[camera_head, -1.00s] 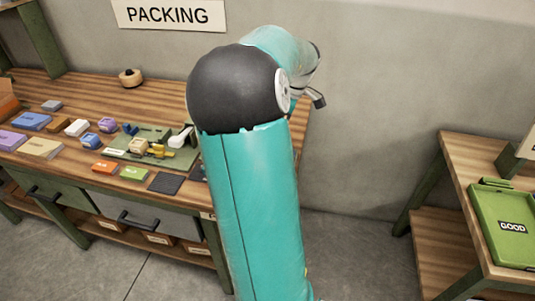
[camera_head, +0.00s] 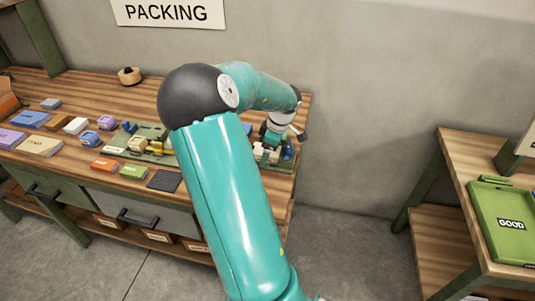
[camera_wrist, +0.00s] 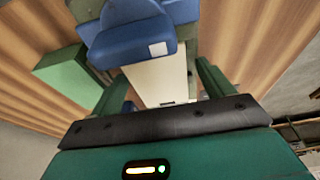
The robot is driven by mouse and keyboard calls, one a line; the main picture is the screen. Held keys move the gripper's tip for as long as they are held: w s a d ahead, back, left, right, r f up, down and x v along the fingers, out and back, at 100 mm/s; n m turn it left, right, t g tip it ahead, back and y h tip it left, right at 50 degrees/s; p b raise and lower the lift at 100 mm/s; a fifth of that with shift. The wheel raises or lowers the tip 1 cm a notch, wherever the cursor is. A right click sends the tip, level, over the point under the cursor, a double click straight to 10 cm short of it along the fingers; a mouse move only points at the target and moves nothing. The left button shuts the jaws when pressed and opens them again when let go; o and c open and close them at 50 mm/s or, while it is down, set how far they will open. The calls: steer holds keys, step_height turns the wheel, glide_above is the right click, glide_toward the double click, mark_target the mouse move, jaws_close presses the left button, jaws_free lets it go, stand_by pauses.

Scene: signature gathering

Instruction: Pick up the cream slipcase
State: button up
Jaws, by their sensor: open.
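In the wrist view, a cream block (camera_wrist: 158,82) that looks like the slipcase stands between my gripper's two green fingers (camera_wrist: 163,84). The fingers are apart, one on each side of it; I cannot tell whether either touches it. A blue piece (camera_wrist: 130,42) with a white patch lies just beyond it and covers its far end. In the head view, my gripper (camera_head: 268,151) is low over the right end of the packing table, with small cream and blue shapes around it. My arm hides part of the table.
A green block (camera_wrist: 68,76) is left of the fingers in the wrist view. The packing table (camera_head: 150,84) holds several boxes, including a flat cream one (camera_head: 40,146), and a green tray (camera_head: 153,131). A green GOOD tray (camera_head: 507,245) sits on a separate table at right.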

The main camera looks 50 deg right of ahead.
steer(key=c, duration=1.1)
steer(key=shift+o, duration=0.2)
